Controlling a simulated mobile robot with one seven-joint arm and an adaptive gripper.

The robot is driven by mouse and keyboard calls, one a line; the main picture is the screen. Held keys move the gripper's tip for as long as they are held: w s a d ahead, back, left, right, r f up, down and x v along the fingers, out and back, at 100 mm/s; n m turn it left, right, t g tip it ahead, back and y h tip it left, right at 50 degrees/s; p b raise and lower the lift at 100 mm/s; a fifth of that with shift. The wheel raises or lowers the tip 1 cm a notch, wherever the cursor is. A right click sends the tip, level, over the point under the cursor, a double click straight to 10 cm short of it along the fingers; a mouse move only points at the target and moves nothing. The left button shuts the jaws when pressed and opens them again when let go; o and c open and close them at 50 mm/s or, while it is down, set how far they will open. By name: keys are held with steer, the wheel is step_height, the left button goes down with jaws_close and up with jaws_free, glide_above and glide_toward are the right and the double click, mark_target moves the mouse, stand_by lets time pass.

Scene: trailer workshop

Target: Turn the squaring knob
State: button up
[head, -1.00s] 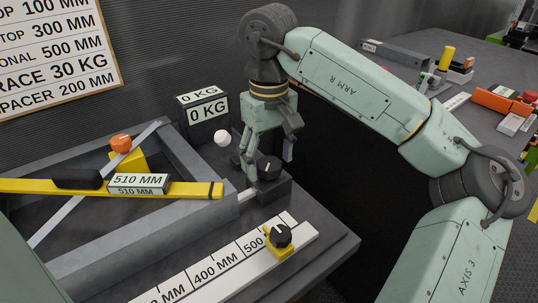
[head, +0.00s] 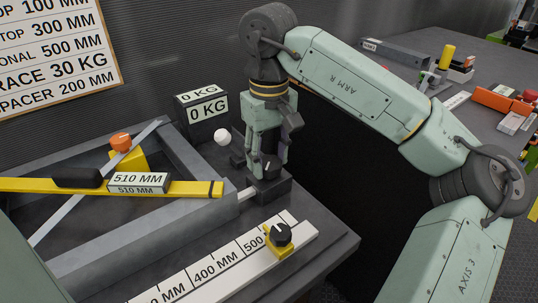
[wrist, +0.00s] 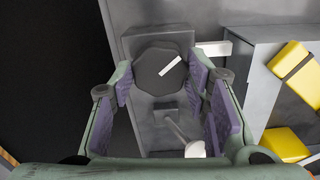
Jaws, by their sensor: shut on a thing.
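The squaring knob is a dark, many-sided knob (wrist: 153,68) with a white pointer line, mounted on a dark block (head: 272,190) beside the frame's right corner. In the wrist view its pointer slants toward the upper right. My gripper (head: 267,168) points down over the block, with its fingers on either side of the knob. It is shut on the knob; purple finger pads (wrist: 222,110) show in the wrist view. In the head view the fingers hide much of the knob.
A lever with a white ball (head: 222,137) stands close left of my gripper. A grey frame (head: 150,245) carries a yellow bar (head: 200,188). In front lies a white scale rail (head: 225,262) with a yellow, black-knobbed stop (head: 279,238). A 0 KG box (head: 207,107) stands behind.

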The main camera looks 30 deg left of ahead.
steer(key=shift+m, duration=0.4)
steer(key=m+b, duration=0.1)
steer(key=m, duration=0.4)
steer(key=shift+m, duration=0.3)
steer(key=m+b, duration=0.1)
steer(key=m, duration=1.1)
steer(key=shift+m, duration=0.4)
steer(key=m+b, duration=0.1)
steer(key=m, duration=0.4)
steer(key=shift+d, duration=0.1)
steer(key=shift+m, duration=0.4)
steer(key=o, duration=1.2)
steer(key=shift+c, duration=0.2)
